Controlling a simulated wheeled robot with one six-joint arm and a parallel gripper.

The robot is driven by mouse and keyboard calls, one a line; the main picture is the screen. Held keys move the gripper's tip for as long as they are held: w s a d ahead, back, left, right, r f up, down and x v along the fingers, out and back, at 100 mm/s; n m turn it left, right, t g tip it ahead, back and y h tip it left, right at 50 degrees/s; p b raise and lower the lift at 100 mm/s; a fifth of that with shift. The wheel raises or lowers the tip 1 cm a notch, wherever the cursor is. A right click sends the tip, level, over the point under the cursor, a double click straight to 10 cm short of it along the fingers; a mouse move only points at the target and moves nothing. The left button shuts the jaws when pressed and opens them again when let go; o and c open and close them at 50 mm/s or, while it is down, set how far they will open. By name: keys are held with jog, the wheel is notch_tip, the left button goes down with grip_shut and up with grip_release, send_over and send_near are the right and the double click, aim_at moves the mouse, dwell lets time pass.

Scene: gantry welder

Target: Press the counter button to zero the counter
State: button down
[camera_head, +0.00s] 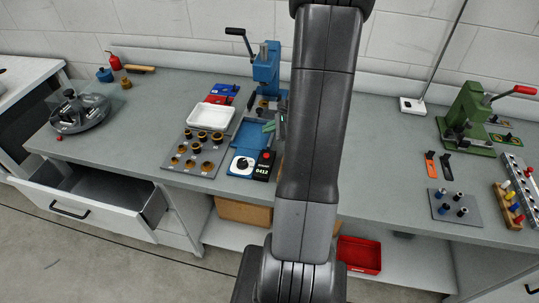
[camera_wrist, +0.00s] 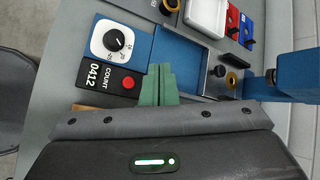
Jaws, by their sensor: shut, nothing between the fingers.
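The counter (camera_head: 264,165) is a small black box at the front edge of a blue base plate, with a display reading 0412. In the wrist view the counter (camera_wrist: 108,79) shows the word COUNT and a red button (camera_wrist: 128,82) at its right end. My gripper (camera_wrist: 159,70) has green fingers, shut and empty, just right of the red button and apart from it in the picture. In the head view my gripper (camera_head: 270,126) is mostly hidden behind my arm. I cannot tell its height above the counter.
A white dial (camera_head: 243,165) sits left of the counter. A blue press (camera_head: 265,68) stands behind. A grey plate with black and brass parts (camera_head: 183,171), a white tray (camera_head: 210,116) and an open drawer (camera_head: 98,200) lie left. A green press (camera_head: 467,118) stands right.

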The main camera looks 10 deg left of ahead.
jog(key=b, duration=0.6)
send_over(266, 156)
jog(key=d, duration=0.1)
notch_tip(266, 156, down, 8)
jog(key=shift+d+r, duration=0.1)
jog(key=shift+r, duration=0.1)
jog(key=shift+f+b, duration=0.45)
jog(key=shift+f, duration=0.2)
jog(key=shift+f, duration=0.1)
dwell(1.0)
jog(key=shift+f+b, duration=0.3)
jog(key=shift+b, duration=0.25)
jog(key=shift+f+b, duration=0.4)
jog(key=shift+b, duration=0.05)
dwell(0.5)
jog(key=shift+r, duration=0.15)
jog(key=shift+r+p, duration=0.6)
jog(key=shift+r, duration=0.15)
